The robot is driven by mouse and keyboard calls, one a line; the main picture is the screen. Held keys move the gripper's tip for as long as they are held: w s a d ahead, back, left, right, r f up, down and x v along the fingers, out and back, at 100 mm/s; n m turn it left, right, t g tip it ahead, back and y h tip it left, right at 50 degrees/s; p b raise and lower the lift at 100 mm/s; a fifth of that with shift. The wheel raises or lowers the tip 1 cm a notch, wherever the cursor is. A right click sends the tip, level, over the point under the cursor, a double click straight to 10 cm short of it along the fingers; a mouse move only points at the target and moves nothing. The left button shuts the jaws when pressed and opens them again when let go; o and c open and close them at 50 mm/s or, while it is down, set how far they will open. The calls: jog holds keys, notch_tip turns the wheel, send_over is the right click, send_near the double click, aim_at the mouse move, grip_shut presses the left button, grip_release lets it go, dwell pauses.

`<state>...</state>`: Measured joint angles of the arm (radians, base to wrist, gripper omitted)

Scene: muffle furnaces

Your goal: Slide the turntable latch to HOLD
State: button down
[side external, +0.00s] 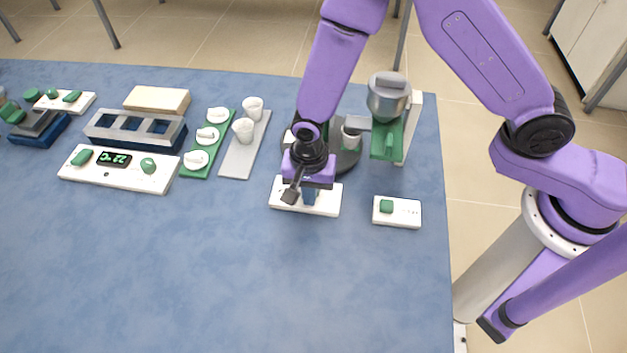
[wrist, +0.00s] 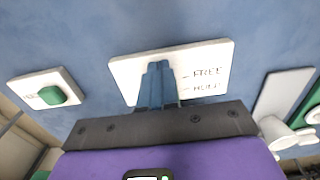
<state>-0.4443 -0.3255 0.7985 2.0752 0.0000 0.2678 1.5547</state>
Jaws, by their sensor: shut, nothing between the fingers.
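The white latch panel (side external: 327,204) lies on the blue table in front of the dark round turntable (side external: 347,161). In the wrist view the panel (wrist: 212,55) carries the words FREE and, nearer my gripper's body, what looks like HOLD, each beside a short mark. My gripper (side external: 309,198) points down over the panel. Its blue fingers (wrist: 158,66) are together, with nothing held between them, to the left of the words. The latch itself is not visible; the fingers cover part of the panel. I cannot tell whether they touch it.
A small white box with a green button (side external: 397,212) lies to the right. Trays with cups and lids (side external: 208,140) stand left. The front table is clear.

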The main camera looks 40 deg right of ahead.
jog(key=shift+w, duration=0.1)
jog(key=shift+w+d, duration=0.6)
jog(key=shift+d, duration=0.1)
jog(key=shift+s+a, duration=0.25)
jog(key=shift+a, duration=0.05)
notch_tip(320, 180, up, 7)
dwell(0.7)
dwell(0.4)
jog(key=s+d+r+n, duration=0.7)
jog(key=s+d+n, duration=0.3)
jog(key=d, duration=0.1)
jog(key=s+d+r+n, duration=0.7)
jog(key=s+d+n, duration=0.3)
jog(key=d+n, duration=0.1)
jog(key=shift+r+n, duration=0.3)
jog(key=shift+r, duration=0.1)
